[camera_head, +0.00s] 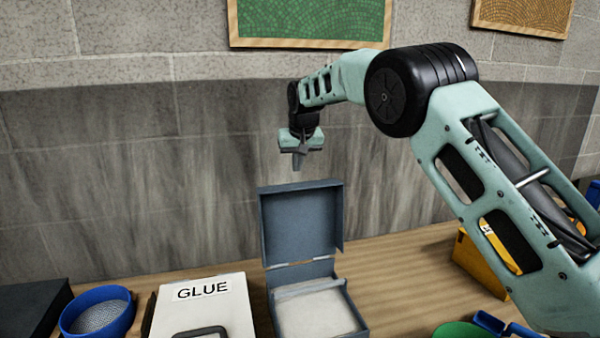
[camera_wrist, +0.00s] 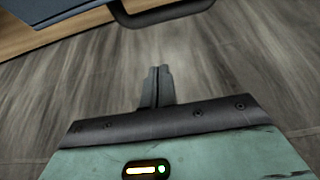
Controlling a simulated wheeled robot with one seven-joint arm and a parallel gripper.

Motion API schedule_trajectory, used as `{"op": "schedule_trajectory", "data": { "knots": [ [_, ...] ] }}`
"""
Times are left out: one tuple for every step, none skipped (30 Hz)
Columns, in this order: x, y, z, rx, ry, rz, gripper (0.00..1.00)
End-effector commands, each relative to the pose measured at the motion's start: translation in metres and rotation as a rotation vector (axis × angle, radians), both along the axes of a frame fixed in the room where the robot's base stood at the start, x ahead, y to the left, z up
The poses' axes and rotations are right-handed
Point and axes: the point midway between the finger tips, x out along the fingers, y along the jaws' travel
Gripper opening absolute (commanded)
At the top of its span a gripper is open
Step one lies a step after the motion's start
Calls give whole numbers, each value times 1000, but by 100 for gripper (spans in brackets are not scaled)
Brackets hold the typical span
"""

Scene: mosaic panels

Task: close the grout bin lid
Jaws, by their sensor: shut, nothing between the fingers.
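The grout bin (camera_head: 357,325) is a blue-grey box on the wooden table in the head view, with pale grout inside. Its lid (camera_head: 302,222) stands upright at the back of the bin, open. My gripper (camera_head: 297,166) is shut and empty, pointing down, above and a little behind the lid's top edge and apart from it. In the wrist view my gripper's fingers (camera_wrist: 157,72) are together with nothing between them. A blue-grey edge (camera_wrist: 45,8) at the top left there looks like part of the lid.
A white box labelled GLUE (camera_head: 203,292) stands left of the bin. A blue round sieve (camera_head: 97,312) and a dark box (camera_head: 30,305) are further left. A yellow container (camera_head: 482,262) and a green item (camera_head: 462,333) are to the right. The wall (camera_head: 120,190) is behind.

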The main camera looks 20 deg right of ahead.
Motion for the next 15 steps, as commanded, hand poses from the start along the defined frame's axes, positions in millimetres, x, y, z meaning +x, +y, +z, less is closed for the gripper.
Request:
{"op": "schedule_trajectory", "data": {
  "knots": [
    [4,-1,-8,-1,5,0,0],
    [7,0,-14,-1,5,0,0],
    [10,-1,-21,-2,5,-1,0],
    [12,-1,-27,-2,5,-1,0],
    [13,-1,-30,-1,3,0,0],
    [7,0,-27,0,0,0,0],
    [3,0,-28,0,0,0,0],
    [0,0,-28,0,1,0,0],
    [-4,0,-28,0,0,-1,0],
    [-7,0,-29,0,1,-1,0],
    [-10,0,-30,0,1,-1,0],
    [-13,1,-29,0,1,0,0],
    [-16,1,-30,0,1,0,0],
    [-18,1,-30,0,1,0,0],
    [-20,1,-31,0,0,0,0]
  ]
}}
